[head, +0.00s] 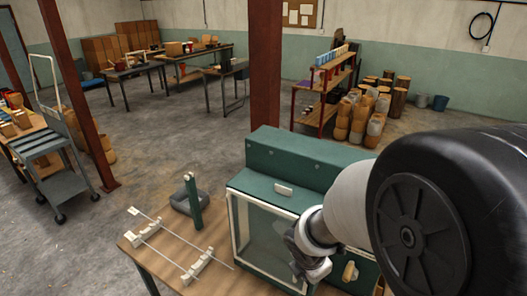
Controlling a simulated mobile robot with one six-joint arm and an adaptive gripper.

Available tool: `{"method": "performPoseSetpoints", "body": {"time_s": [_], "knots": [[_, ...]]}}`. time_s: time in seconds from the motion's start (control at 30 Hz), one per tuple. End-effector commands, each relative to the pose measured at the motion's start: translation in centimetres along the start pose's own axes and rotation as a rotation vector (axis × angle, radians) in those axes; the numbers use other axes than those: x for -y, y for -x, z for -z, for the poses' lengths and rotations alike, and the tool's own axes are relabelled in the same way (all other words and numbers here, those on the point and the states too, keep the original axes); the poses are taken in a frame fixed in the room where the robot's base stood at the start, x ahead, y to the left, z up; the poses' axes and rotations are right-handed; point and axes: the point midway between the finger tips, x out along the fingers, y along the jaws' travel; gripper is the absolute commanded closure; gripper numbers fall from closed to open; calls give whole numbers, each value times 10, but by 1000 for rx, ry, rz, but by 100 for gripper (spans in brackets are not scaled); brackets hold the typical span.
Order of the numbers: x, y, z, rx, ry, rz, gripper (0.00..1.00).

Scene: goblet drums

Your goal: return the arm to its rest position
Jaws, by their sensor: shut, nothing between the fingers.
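My arm comes in from the right edge and reaches down and left across the front of a green cabinet (309,152) with a white-framed glass front. My gripper (298,264) is at the arm's end, in front of the glass front's right part. It is small and dark here, and its fingers look closed with nothing held. I cannot tell whether it touches the cabinet. My arm hides the cabinet's right side.
The cabinet stands on a wooden table (216,233). Left of it are two thin rods on white notched stands (196,270) and a green post (193,202) by a dark grey block. A red pillar (265,70) rises behind. A grey cart (53,182) stands left; open floor lies between.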

Motion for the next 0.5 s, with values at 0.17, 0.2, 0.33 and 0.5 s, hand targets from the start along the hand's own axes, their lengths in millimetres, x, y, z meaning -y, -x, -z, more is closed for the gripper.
{"method": "performPoseSetpoints", "body": {"time_s": [0.17,0.2,0.33,0.5], "knots": [[42,30,-14,32,-602,-30,100],[53,37,-14,30,-735,-35,100],[89,55,-4,-1,-1157,-50,100],[133,68,25,-88,-1655,-52,100]]}}
